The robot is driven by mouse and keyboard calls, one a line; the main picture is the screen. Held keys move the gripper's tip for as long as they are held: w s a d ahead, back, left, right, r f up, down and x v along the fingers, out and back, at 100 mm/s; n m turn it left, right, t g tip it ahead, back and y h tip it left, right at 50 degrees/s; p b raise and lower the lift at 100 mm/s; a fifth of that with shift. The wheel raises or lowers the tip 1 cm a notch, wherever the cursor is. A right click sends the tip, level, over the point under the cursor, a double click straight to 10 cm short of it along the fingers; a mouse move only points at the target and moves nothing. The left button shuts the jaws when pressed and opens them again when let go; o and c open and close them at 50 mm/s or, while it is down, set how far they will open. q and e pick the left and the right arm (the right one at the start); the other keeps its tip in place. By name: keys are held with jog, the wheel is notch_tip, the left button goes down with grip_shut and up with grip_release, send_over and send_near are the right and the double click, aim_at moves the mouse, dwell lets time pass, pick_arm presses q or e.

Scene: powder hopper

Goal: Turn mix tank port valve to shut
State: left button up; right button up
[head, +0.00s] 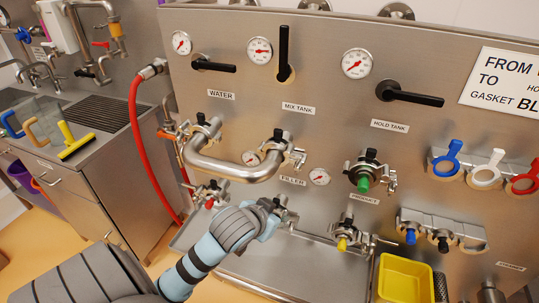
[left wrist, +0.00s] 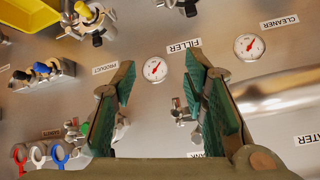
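The MIX TANK label (head: 297,108) is on the steel panel. Below it, a small metal port valve (head: 295,157) sits by the right end of a thick U-shaped pipe (head: 232,171). In the left wrist view, which is upside down, a metal valve (left wrist: 182,112) shows beyond and between my fingers, partly hidden by the right one. Above the label, a long black handle (head: 283,50) points straight up. My left gripper (head: 271,212) is in front of the panel below the FILLER label. Its green-padded fingers are open and empty in the wrist view (left wrist: 158,75). My right gripper is not in view.
A port with a green part (head: 363,184) is right of the mix tank port. A red hose (head: 135,130) hangs at the left. A yellow bin (head: 405,280) is low at the right.

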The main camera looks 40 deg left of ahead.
pick_arm(q)
jog(key=w+a+r+n+t+y, duration=0.1)
jog(key=w+a+r+t, duration=0.15)
jog(key=w+r, duration=0.4)
jog(key=w+a+r+t+y, duration=0.1)
jog(key=w+a+r, duration=0.2)
jog(key=r, duration=0.6)
jog(key=n+t+y, duration=0.2)
jog(key=n+t, duration=0.1)
jog(key=t, duration=0.1)
send_near(283, 45)
jog(key=x, duration=0.2)
jog(key=p+x, duration=0.3)
jog(key=x, duration=0.6)
jog(key=shift+r, duration=0.1)
jog(key=shift+s, duration=0.1)
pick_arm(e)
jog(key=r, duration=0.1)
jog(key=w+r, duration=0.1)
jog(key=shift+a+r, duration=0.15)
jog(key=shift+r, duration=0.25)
pick_arm(q)
grip_shut()
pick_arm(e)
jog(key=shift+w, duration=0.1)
